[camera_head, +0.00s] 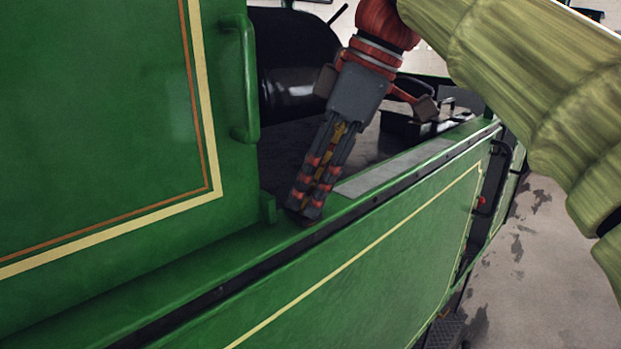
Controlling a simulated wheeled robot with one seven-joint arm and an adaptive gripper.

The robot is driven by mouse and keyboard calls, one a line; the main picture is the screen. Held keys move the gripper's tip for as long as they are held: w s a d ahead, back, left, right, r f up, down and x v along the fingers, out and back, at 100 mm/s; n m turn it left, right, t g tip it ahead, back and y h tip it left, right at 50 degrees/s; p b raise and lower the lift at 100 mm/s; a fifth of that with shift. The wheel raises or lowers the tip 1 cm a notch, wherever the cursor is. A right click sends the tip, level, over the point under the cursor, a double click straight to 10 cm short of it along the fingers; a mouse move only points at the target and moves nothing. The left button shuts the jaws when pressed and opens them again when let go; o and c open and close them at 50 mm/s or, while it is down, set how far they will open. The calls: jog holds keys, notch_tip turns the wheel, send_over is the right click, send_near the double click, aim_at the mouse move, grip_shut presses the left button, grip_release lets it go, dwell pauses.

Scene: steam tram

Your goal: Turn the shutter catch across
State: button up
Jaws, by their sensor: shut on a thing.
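My gripper (306,207) reaches down at a slant to the green ledge of the tram, just right of the cab side. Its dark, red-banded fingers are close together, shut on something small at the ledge. This appears to be the shutter catch, but the fingertips hide it, so I cannot tell which way it points. A small green block (268,208) stands on the ledge just left of the fingertips. No shutter can be clearly made out.
The green cab side (100,120) with a vertical handrail (246,80) stands close on the left. The long green side panel (370,245) runs below the ledge. A dark cylinder (292,85) lies behind my gripper. Stained floor (540,270) is clear at the right.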

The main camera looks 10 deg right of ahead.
jog(key=shift+r+n, duration=0.1)
jog(key=shift+n, duration=0.6)
jog(key=shift+g, duration=0.3)
jog(key=o, duration=0.8)
jog(key=shift+o, duration=0.2)
jog(key=shift+w+d+r, duration=0.1)
jog(key=shift+d+r, duration=0.1)
jog(key=shift+r, duration=0.15)
jog(key=s+d, duration=0.2)
jog(key=d, duration=1)
jog(key=shift+s+r, duration=0.1)
